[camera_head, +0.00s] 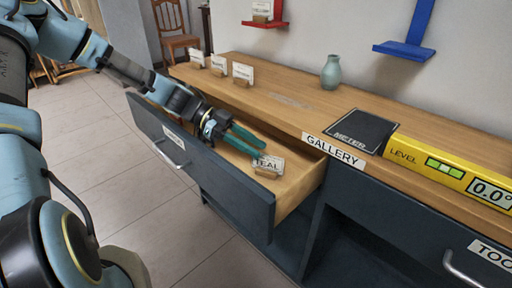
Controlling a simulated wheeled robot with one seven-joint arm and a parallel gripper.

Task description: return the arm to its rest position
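My arm reaches from the left over the open drawer (205,165) of the wooden-topped counter. My gripper (262,149) is low over the inside of the drawer, its two teal fingers pointing right and toward the viewer. The fingers look spread a little, with a narrow gap and nothing visible held between them. The fingertips are just above and behind a small card reading TEAL (268,164), which stands in a wooden holder in the drawer. I cannot tell whether they touch the card.
On the counter (285,100) stand several small cards at the left, a grey-green vase (331,72), a dark METER pad (357,131) and a yellow level (450,170). A red shelf (264,24) and a blue shelf (404,50) hang on the wall. Open floor (90,150) lies left.

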